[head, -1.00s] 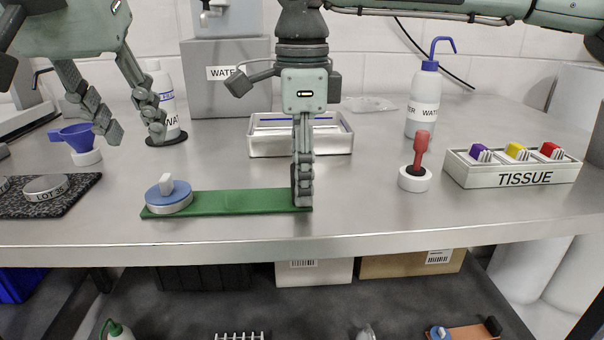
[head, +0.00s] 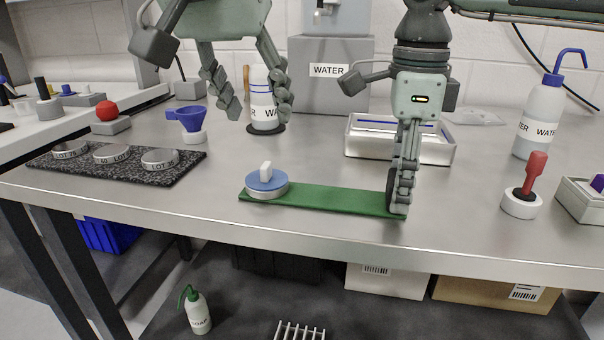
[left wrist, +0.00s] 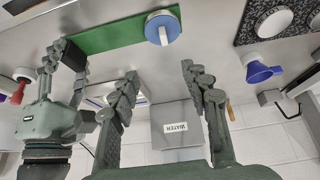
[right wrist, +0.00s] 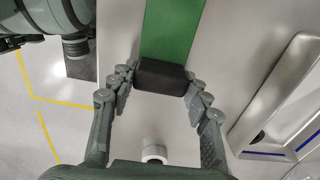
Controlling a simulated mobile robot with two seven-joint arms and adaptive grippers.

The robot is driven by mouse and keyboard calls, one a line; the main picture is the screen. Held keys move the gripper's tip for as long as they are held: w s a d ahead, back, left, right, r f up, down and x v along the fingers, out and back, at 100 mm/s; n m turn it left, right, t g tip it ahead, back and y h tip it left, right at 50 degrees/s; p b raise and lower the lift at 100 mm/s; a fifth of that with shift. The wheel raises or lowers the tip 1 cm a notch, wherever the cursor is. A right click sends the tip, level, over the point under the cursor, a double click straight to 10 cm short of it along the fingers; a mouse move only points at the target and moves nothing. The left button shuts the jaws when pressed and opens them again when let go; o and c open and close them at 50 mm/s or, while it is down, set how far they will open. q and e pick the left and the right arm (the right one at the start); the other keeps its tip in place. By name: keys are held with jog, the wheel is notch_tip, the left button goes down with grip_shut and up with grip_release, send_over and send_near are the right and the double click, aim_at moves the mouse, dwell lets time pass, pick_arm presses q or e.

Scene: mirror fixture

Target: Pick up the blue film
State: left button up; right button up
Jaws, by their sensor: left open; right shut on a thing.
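The blue film (head: 262,182) appears to be the round blue layer with an upright white tab (head: 265,171) on a silver disc (head: 267,193). The disc sits on the left end of a green strip (head: 330,197); the blue round also shows in the left wrist view (left wrist: 157,22). My left gripper (head: 255,115) is open and empty, above and behind the disc. Its fingers stand apart in the left wrist view (left wrist: 159,78). My right gripper (head: 400,205) is shut on a black block (right wrist: 161,76) at the strip's right end.
A speckled mat (head: 120,173) with several lot discs lies left, beside a blue funnel (head: 190,117). A red-handled stamp (head: 533,175) stands right. The table's front edge is near.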

pick_arm(q)
jog(key=w+d+r+m+t+h, duration=0.3)
jog(key=w+d+r+t+h, duration=0.15)
jog(key=w+d+r, duration=0.45)
jog(key=w+d+r+m+t+h, duration=0.1)
jog(key=d+r+m+t+h, duration=0.2)
jog(key=r, duration=0.5)
jog(key=d+r+m+t+h, duration=0.1)
jog(key=r+m+h, duration=0.35)
jog(key=r, duration=0.45)
jog(key=s+d+r+m+g+h, duration=0.45)
jog(key=s+r+m+h, duration=0.35)
jog(key=m, duration=0.6)
jog(key=s+d+m+g, duration=0.2)
jog(key=s+m+g, duration=0.5)
jog(key=m+g, duration=0.7)
jog(key=m+t+y, duration=0.4)
jog(key=m+y, duration=1.1)
jog(key=y, duration=0.6)
send_over(266, 172)
jog(key=w, duration=0.2)
notch_tip(266, 172, down, 32)
jog(key=f, duration=0.4)
jog(key=a+f, duration=0.1)
jog(key=f, duration=0.1)
jog(key=shift+s+f, duration=0.2)
jog(key=shift+d+f, duration=0.1)
jog(key=shift+f, duration=2.75)
jog(key=c, duration=0.8)
